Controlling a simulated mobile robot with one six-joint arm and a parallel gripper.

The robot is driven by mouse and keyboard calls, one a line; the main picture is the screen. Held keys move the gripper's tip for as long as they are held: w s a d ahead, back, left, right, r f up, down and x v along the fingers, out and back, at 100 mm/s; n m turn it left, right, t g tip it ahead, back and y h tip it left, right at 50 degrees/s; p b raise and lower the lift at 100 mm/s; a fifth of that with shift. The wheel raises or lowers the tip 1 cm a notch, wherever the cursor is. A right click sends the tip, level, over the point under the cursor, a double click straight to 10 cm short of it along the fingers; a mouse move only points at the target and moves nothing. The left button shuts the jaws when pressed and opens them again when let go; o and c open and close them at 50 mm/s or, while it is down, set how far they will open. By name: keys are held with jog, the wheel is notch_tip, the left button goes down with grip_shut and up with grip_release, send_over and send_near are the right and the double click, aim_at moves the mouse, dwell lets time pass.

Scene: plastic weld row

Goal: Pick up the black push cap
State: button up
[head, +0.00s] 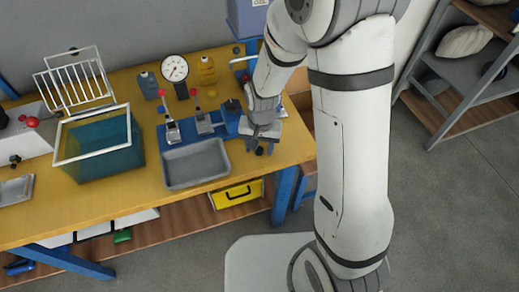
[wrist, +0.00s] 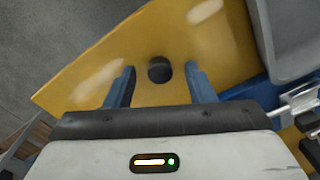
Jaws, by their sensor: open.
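The black push cap (wrist: 159,70) is a small dark round piece on the yellow bench top (wrist: 100,72). In the wrist view it lies between the two blue fingers of my gripper (wrist: 157,82), with a gap to each side. My gripper is open and holds nothing. In the head view my gripper (head: 262,138) is over the right end of the bench, and a small dark round thing (head: 260,151) shows just below it, probably the cap. The height of the fingers above the bench is hard to tell.
A grey tray (head: 195,163) lies just left of my gripper; its edge also shows in the wrist view (wrist: 270,50). Behind it stand toggle clamps on a blue plate (head: 180,131) and a dial gauge (head: 175,69). A teal tank (head: 100,150) stands further left. The bench's corner is close by.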

jog(key=c, duration=1.1)
jog(key=shift+o, duration=0.2)
